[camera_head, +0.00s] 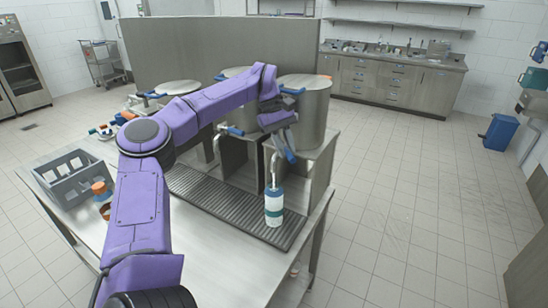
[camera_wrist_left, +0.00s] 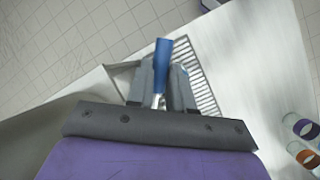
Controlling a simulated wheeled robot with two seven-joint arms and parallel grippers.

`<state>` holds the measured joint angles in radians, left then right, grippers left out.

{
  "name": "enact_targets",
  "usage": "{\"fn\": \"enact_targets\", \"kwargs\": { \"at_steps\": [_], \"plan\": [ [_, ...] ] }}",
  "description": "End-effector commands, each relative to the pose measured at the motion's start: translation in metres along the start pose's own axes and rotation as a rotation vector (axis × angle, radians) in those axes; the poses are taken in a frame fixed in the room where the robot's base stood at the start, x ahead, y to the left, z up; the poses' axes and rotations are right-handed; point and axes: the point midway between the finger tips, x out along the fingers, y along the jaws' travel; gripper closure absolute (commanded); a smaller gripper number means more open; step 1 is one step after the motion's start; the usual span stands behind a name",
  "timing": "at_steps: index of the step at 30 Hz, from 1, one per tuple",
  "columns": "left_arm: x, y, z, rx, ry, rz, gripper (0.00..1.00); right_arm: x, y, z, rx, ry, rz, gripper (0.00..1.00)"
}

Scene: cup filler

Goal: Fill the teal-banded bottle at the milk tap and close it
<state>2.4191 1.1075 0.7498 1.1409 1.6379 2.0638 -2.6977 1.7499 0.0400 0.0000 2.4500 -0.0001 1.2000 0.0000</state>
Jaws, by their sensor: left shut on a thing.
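The teal-banded bottle (camera_head: 273,217), pale and upright, stands on the drip grate under the spout of the right-hand tap. Its contents and mouth are too small to make out. My left gripper (camera_head: 283,148) is above the bottle at the right-hand tap, shut on the tap's blue lever. In the left wrist view the blue lever (camera_wrist_left: 162,58) stands up between the two grey fingers of the gripper (camera_wrist_left: 161,88). I cannot tell whether liquid runs from the spout. My right gripper is not in view.
A grey crate (camera_head: 72,180) stands at the table's left, with an orange-topped bottle (camera_head: 101,189) beside it. Several small coloured items (camera_head: 103,131) lie behind. Metal vats (camera_head: 306,105) stand behind the ribbed grate (camera_head: 215,200).

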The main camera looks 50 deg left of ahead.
Motion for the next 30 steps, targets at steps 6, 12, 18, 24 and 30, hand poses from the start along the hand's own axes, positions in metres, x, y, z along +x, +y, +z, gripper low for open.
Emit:
{"fn": "enact_targets", "kwargs": {
  "at_steps": [6, 12, 18, 24, 30],
  "plan": [
    [0.001, 0.003, 0.000, -0.049, 0.011, 0.020, 1.00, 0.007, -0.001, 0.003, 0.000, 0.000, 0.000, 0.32],
    [0.001, 0.003, 0.000, -0.052, 0.012, 0.021, 1.00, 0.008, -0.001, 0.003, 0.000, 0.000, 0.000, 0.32],
    [0.006, 0.007, -0.002, -0.148, 0.034, 0.064, 1.00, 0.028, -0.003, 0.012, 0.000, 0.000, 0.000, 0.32],
    [0.004, 0.013, -0.002, -0.238, 0.053, 0.100, 1.00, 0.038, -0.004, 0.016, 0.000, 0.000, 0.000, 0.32],
    [0.002, 0.014, -0.001, -0.248, 0.054, 0.102, 1.00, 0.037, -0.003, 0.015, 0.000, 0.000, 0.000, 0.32]
  ]
}}
